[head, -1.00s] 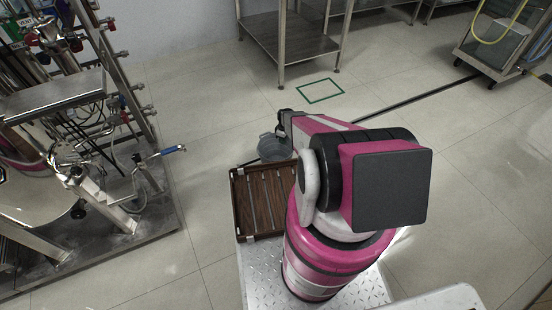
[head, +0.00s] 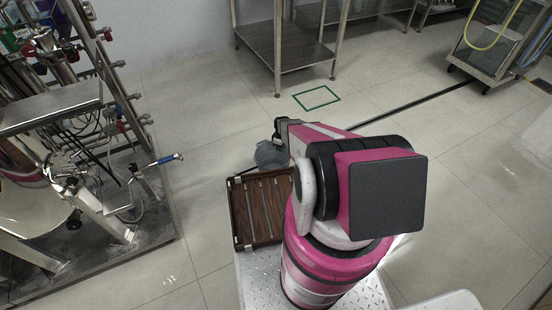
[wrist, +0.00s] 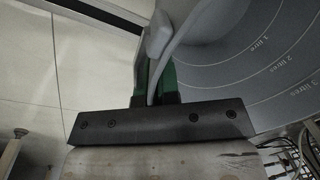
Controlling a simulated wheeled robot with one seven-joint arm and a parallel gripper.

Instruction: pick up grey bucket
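The grey bucket (head: 270,155) is beyond the far edge of the wooden tray in the head view, partly covered by my arm. My gripper (head: 280,133) is at its far upper rim. In the wrist view the bucket's inside (wrist: 235,75) fills the right, with litre marks. There my gripper (wrist: 155,80) has its green-padded fingers close together, with the bucket's pale rim between them. It looks shut on the rim. I cannot tell whether the bucket is off the floor.
A slatted wooden tray (head: 262,212) lies on my metal deck. A pipework skid (head: 75,170) stands left. A steel table (head: 290,50) is behind, with a green square outline (head: 317,98) on the floor before it. A wheeled cart (head: 490,45) is far right. Open floor lies between.

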